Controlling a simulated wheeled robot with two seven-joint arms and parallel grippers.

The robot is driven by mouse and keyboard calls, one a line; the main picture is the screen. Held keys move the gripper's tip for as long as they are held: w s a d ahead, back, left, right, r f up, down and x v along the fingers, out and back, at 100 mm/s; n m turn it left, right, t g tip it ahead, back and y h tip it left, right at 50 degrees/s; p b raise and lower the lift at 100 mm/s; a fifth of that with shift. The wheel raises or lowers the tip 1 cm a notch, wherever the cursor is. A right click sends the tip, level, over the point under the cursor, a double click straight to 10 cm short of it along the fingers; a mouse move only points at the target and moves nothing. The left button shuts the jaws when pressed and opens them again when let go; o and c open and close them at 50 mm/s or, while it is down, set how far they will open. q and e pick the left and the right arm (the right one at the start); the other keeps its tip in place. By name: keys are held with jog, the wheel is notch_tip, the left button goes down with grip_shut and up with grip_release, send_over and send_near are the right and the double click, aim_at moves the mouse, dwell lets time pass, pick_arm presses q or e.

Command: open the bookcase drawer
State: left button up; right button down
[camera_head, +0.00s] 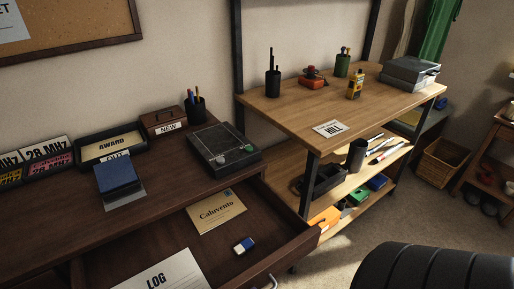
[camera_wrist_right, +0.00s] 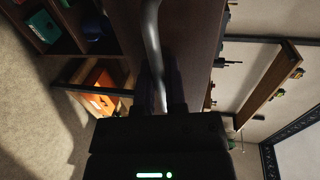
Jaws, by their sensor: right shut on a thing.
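The drawer (camera_head: 283,262) of the dark wood furniture stands pulled out, and its inside shows in the head view. It holds an envelope marked "Calivento" (camera_head: 216,212), a blue and white eraser (camera_head: 244,245) and a "LOG" sheet (camera_head: 165,276). A bit of its metal handle (camera_head: 273,283) shows at the bottom edge. In the right wrist view the curved handle (camera_wrist_right: 152,40) runs along the dark drawer front (camera_wrist_right: 193,50). My right gripper (camera_wrist_right: 160,100) is shut on the handle; its fingertips are dark and partly hidden. My left gripper is in neither view.
The dark top (camera_head: 165,195) carries a blue-topped stand (camera_head: 116,176), trays and a black device (camera_head: 223,149). A light wood shelf unit (camera_head: 310,110) stands right of the open drawer, close to its corner. My dark ribbed arm part fills the lower right.

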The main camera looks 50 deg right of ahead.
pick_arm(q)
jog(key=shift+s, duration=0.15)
pick_arm(e)
jog(key=c, duration=1)
grip_release()
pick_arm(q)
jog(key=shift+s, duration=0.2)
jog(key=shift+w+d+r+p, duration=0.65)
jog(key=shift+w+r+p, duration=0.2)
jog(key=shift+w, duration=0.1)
pick_arm(e)
jog(key=v, duration=1)
